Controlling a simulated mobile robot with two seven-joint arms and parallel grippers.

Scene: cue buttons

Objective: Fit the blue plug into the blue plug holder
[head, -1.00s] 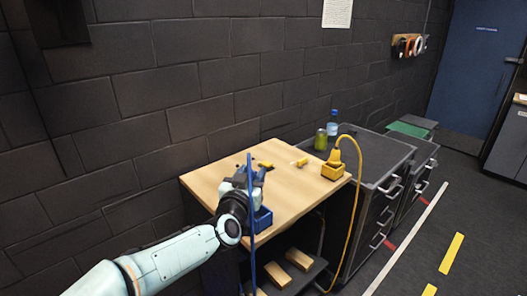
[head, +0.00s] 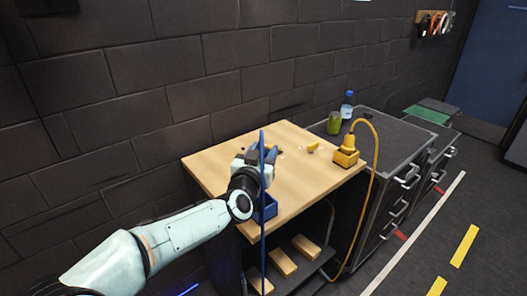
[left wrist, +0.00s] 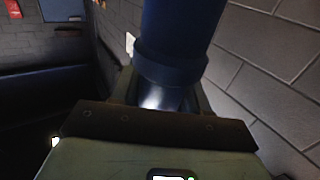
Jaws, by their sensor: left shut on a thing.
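My left gripper (head: 262,158) is over the left part of the wooden table and is shut on the blue plug. In the left wrist view the blue plug (left wrist: 178,35) shows large and dark, between the jaws. In the head view the plug is mostly hidden by the gripper, and a blue cable (head: 263,235) hangs down in front of the table. The blue plug holder (head: 269,207) is at the table's front edge, just below the gripper and partly covered by the arm and cable. The plug looks apart from the holder, though the gap is hard to judge. My right gripper is not in view.
A yellow plug (head: 349,142) stands in a yellow holder (head: 345,158) at the table's (head: 297,190) right corner, its cable hanging down. A small yellow piece (head: 313,147) lies on the table. A green can (head: 334,123) and a bottle (head: 347,105) stand on the dark cabinet (head: 385,132).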

